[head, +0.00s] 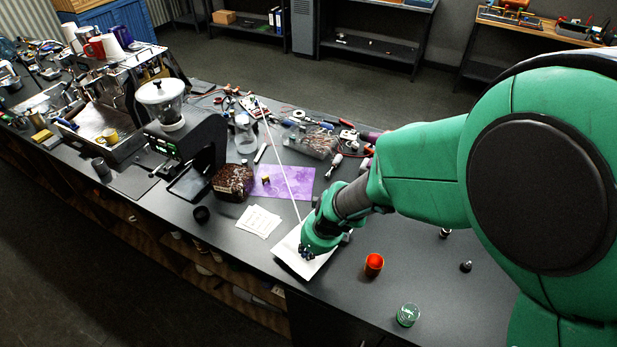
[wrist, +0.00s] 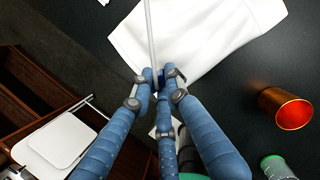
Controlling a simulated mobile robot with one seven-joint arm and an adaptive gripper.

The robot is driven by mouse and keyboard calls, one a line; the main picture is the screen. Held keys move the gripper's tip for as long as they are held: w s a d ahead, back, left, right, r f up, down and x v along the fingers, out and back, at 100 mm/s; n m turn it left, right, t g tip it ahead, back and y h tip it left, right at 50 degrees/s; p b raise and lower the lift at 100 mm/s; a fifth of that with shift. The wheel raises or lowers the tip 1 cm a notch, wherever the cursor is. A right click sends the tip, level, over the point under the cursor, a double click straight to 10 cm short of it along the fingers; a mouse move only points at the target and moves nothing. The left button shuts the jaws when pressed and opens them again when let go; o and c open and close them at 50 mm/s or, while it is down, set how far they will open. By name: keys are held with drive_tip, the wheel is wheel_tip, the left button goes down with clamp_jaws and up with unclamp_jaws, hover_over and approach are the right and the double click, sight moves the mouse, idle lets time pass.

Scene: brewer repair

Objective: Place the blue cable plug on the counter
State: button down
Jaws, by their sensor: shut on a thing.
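My gripper (wrist: 159,82) is shut on the blue cable plug (wrist: 161,76), which is mostly hidden between the blue fingers in the wrist view. A whitish cable (wrist: 151,35) runs up and away from the plug. In the head view my gripper (head: 307,252) is over a white cloth (head: 291,262) near the front edge of the dark counter (head: 340,312). The cable (head: 281,161) stretches from there toward the tools at the back. The cloth also shows in the wrist view (wrist: 185,38). Whether the plug touches the cloth or counter cannot be told.
An orange cup (head: 374,265) and a green-topped jar (head: 408,315) stand right of my gripper. White papers (head: 258,221), a purple mat (head: 298,181) and a bag of dark beans (head: 232,182) lie left. Tools clutter the back. Bare counter surrounds the cup.

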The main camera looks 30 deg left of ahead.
drive_tip(key=s+a+f+n, duration=0.1)
drive_tip(key=s+a+n, duration=0.2)
drive_tip(key=s+a, duration=0.7)
drive_tip(key=a, duration=0.3)
drive_tip(key=shift+a+g, duration=0.25)
drive_tip(key=shift+g, duration=0.05)
drive_tip(key=shift+w+a+n+h+b, duration=0.15)
drive_tip(key=shift+n+h, duration=0.35)
drive_tip(key=shift+n, duration=0.95)
drive_tip(key=shift+s+a+n+h+b, duration=0.15)
drive_tip(key=shift+n+h, duration=0.35)
drive_tip(key=shift+n, duration=1)
drive_tip(key=shift+w+a+n+h+b, duration=0.1)
drive_tip(key=shift+n+h+b, duration=0.3)
drive_tip(key=shift+n, duration=1.05)
drive_tip(key=w+a, duration=0.2)
drive_tip(key=a, duration=0.2)
drive_tip(key=w+a+f, duration=0.1)
drive_tip(key=w+a, duration=0.2)
drive_tip(key=a, duration=0.2)
drive_tip(key=w+a, duration=0.3)
drive_tip(key=a, duration=0.1)
drive_tip(key=shift+a+f, duration=0.3)
drive_tip(key=shift+a, duration=0.1)
